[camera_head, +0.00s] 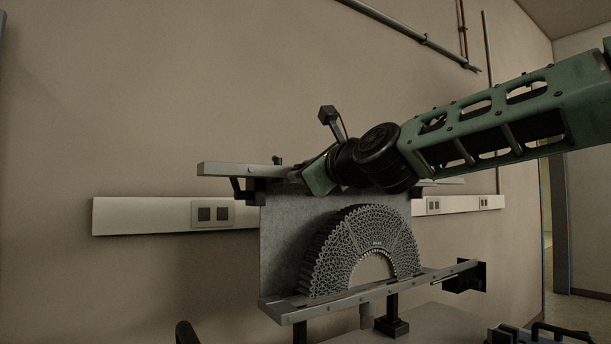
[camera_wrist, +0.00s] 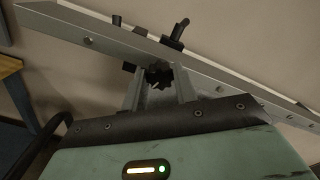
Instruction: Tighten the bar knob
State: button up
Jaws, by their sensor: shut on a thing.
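The bar knob (camera_wrist: 158,73) is a black lobed knob at the grey metal bar (camera_wrist: 85,38) in the wrist view. My gripper (camera_wrist: 160,82) has one finger on each side of the knob and is shut on it. In the head view my gripper (camera_head: 298,175) reaches the upper bar (camera_head: 222,170) from the right. The knob cannot be made out clearly there. Below the bar, a grey arched lattice specimen (camera_head: 330,252) stands on a lower rail (camera_head: 345,303), in front of a grey plate (camera_head: 283,235).
Black clamp parts and a handle (camera_wrist: 180,29) stick out near the bar by the knob. A wall trunking with sockets (camera_head: 150,215) runs behind the rig. A black-ended rod (camera_head: 465,276) juts out at the lower right. The wall above is clear apart from pipes.

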dwell(0.3)
jog(key=o, duration=1)
jog(key=shift+c, duration=0.2)
jog(key=b+v, duration=1.7)
jog(key=b, duration=0.7)
jog(key=shift+s+d, duration=0.2)
